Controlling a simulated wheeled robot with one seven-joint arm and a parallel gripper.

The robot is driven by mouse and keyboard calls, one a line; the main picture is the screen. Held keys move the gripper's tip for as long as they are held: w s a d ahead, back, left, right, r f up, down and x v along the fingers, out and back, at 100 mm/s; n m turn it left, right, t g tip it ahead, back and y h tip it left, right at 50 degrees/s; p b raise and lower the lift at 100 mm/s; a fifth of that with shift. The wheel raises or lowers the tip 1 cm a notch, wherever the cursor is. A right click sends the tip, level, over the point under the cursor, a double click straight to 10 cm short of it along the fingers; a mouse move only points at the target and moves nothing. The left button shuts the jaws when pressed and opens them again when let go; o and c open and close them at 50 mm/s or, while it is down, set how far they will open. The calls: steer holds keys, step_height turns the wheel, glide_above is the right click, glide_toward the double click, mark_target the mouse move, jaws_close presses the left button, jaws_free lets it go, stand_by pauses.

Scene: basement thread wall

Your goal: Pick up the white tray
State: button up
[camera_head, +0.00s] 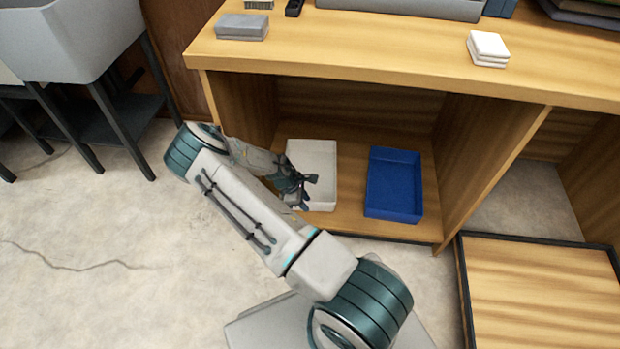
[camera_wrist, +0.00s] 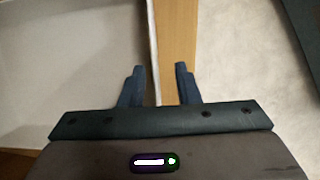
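The white tray (camera_head: 318,155) sits on the low shelf of the wooden unit, left of a blue tray (camera_head: 394,185). My gripper (camera_head: 308,182) is at the white tray's near left part, and my arm hides some of it. In the wrist view my gripper (camera_wrist: 160,68) is open, with its two dark fingers apart. The tray's pale inside (camera_wrist: 75,60) fills the left of that view. Its thin wall runs between the fingers, nearer the left one. I cannot tell whether either finger touches it.
The wooden shelf (camera_head: 352,212) has a bare strip between the trays. The counter (camera_head: 360,55) overhangs above, carrying a grey block (camera_head: 242,27) and a white stack (camera_head: 488,48). A divider panel stands right of the blue tray. A low wooden platform (camera_head: 540,300) is at the right.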

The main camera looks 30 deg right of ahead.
mark_target(313, 210)
steer(key=x, duration=0.1)
steer(key=b+x, duration=0.1)
steer(key=x, duration=0.1)
steer(key=b+x, duration=0.1)
steer(key=shift+w+d+f, duration=0.2)
steer(key=shift+w+f, duration=0.05)
steer(key=shift+f, duration=0.05)
jaws_close()
steer(key=shift+r, duration=0.15)
